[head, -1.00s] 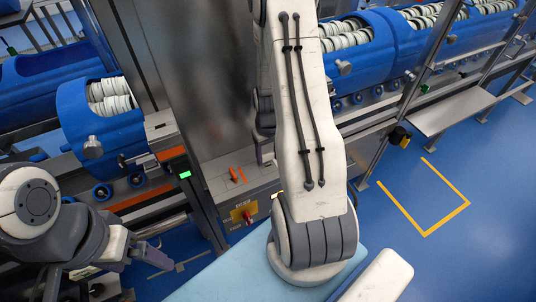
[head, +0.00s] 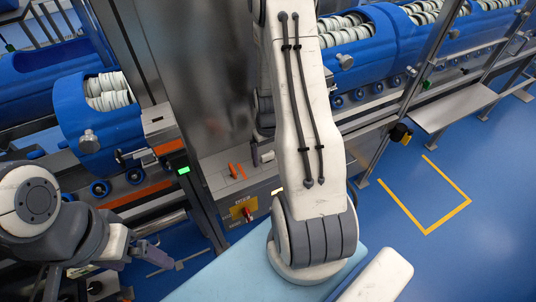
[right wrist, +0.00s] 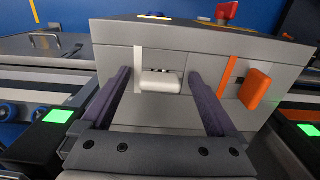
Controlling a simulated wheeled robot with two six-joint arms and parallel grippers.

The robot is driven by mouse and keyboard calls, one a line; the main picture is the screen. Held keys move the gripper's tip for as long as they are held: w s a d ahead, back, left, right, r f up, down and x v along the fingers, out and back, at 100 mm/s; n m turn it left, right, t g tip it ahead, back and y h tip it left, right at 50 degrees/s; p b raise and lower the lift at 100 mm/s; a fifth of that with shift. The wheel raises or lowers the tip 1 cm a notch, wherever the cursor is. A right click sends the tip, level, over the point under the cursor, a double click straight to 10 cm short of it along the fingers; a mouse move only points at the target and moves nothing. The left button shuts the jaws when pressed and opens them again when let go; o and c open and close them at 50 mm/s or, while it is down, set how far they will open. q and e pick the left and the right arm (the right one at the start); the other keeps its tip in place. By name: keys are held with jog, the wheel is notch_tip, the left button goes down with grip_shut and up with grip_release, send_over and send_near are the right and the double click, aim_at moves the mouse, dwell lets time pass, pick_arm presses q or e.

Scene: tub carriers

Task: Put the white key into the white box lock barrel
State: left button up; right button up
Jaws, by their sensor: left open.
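The white key (right wrist: 160,82) is in the right wrist view, its broad end standing out from the face of the grey box (right wrist: 108,62), beside a white stripe. The white lock barrel is hidden behind it, so I cannot tell how deep the key sits. My right gripper (right wrist: 160,75) is open, with one finger on each side of the key and a gap to both. In the head view a small pale piece, probably this key (head: 266,156), shows beside my right arm. My left gripper (head: 146,268) is open and empty at the lower left, away from the box.
An orange key (right wrist: 256,88) stands on the same box by an orange stripe; it also shows in the head view (head: 232,171). A red knob (head: 248,215) is on a yellow plate. Blue tubs (head: 100,125) line the machine. Open floor (head: 480,150) lies right.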

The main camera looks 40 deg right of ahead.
aim_at(268, 154)
jog(key=shift+r, duration=0.15)
notch_tip(268, 154, up, 10)
jog(key=shift+r+b, duration=0.15)
jog(key=shift+b, duration=0.7)
notch_tip(268, 154, down, 10)
jog(key=shift+f+p, duration=0.1)
jog(key=shift+p, duration=1.1)
jog(key=shift+r, duration=0.45)
